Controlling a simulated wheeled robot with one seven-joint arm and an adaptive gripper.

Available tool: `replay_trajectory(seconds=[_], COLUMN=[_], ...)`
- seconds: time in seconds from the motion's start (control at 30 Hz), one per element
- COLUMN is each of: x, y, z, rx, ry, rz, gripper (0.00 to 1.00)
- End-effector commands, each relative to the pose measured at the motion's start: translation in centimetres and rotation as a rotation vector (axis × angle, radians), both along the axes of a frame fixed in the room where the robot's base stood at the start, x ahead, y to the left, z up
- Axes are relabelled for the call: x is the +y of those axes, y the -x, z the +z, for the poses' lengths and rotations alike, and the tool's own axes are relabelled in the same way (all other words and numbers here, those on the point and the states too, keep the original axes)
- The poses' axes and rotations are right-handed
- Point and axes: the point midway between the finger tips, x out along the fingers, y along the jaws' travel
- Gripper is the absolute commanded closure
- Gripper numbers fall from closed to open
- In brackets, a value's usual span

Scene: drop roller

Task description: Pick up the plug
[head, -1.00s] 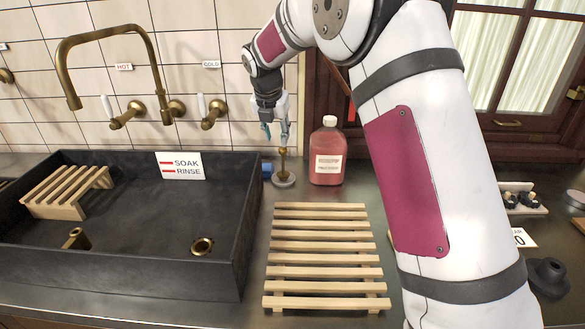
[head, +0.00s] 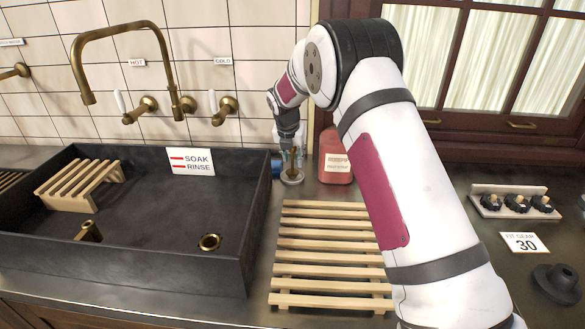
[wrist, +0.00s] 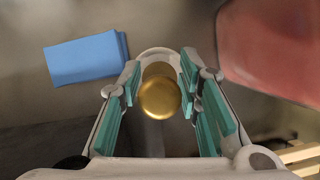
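The plug (head: 292,178) stands upright on the counter just right of the sink, with a brass knob on top and a pale round base. In the wrist view its brass knob (wrist: 160,97) is between my gripper's fingers, with the base ring partly showing beyond it. My gripper (head: 290,155) points down over the plug, and in the wrist view its teal-padded fingers (wrist: 160,70) are apart on either side of the knob. Small gaps show between pads and knob, so I see no grip on it.
A red bottle (head: 335,160) stands close on the right, and a blue block (wrist: 85,58) lies close on the left. The dark sink (head: 150,262) is to the left. A slatted wooden rack (head: 330,254) lies in front. A black rubber piece (head: 556,284) sits far right.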

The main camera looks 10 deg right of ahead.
Motion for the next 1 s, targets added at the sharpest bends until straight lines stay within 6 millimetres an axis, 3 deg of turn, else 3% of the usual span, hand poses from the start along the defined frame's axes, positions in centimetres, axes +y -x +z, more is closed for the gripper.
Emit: replay_trajectory(seconds=[0.2, 0.43, 0.47, 0.6, 1.0], x=[-0.4, -0.4, -0.4, -0.5, -0.4], y=[-0.8, -0.9, -0.9, -0.9, -0.9], z=[-2.1, -2.2, -2.2, -2.2, -2.1], rx=[0.000, -0.001, -0.001, -0.001, -0.003], ry=[0.000, 0.000, 0.000, 0.000, -0.001], rz=[0.001, 0.000, 0.000, 0.000, 0.001], gripper=[0.69, 0.69, 0.71, 1.00, 1.00])
